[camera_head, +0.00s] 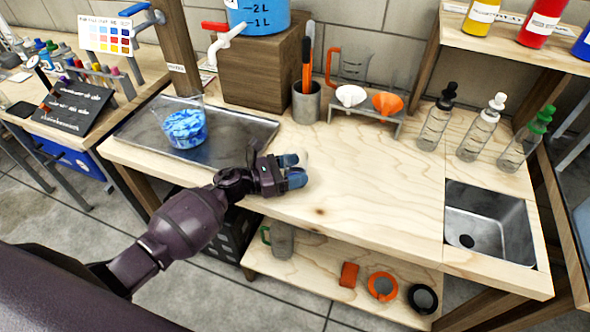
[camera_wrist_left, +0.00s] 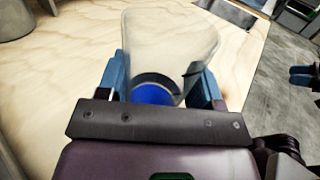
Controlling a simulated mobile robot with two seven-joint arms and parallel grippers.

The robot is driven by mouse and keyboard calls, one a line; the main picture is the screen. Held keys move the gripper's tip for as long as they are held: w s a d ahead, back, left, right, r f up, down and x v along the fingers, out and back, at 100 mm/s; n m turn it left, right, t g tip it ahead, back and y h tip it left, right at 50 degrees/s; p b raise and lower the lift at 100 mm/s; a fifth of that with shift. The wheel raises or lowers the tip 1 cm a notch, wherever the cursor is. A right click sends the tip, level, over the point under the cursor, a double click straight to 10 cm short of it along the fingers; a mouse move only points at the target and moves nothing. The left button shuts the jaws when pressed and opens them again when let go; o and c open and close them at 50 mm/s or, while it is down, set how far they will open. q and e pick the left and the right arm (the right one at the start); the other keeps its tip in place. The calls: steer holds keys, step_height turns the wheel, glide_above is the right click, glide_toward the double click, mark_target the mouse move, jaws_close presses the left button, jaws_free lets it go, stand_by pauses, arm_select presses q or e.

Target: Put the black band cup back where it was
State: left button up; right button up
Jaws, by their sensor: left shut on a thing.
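My left gripper (camera_head: 293,172) is above the middle of the wooden bench, its blue fingers pointing right. In the left wrist view it (camera_wrist_left: 160,85) is shut on a clear cup with a dark band near its base (camera_wrist_left: 185,40). Something blue shows at the cup's bottom. In the head view the held cup is too faint to make out. What seems to be my right gripper (camera_wrist_left: 303,75) shows at the right edge of the left wrist view, over the floor; its opening is unclear.
A rack (camera_head: 368,120) holds white and orange funnels. Several bottles (camera_head: 482,130) stand beyond the sink (camera_head: 490,230). The bench middle (camera_head: 370,190) is clear. Orange and black rings (camera_head: 423,298) lie on the lower shelf.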

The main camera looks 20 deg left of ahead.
arm_select(q)
steer(key=shift+f, duration=0.25)
steer(key=o, duration=1)
steer(key=shift+r, duration=0.1)
steer(key=shift+r, duration=0.2)
steer(key=b+v, duration=0.1)
steer(key=v, duration=1.1)
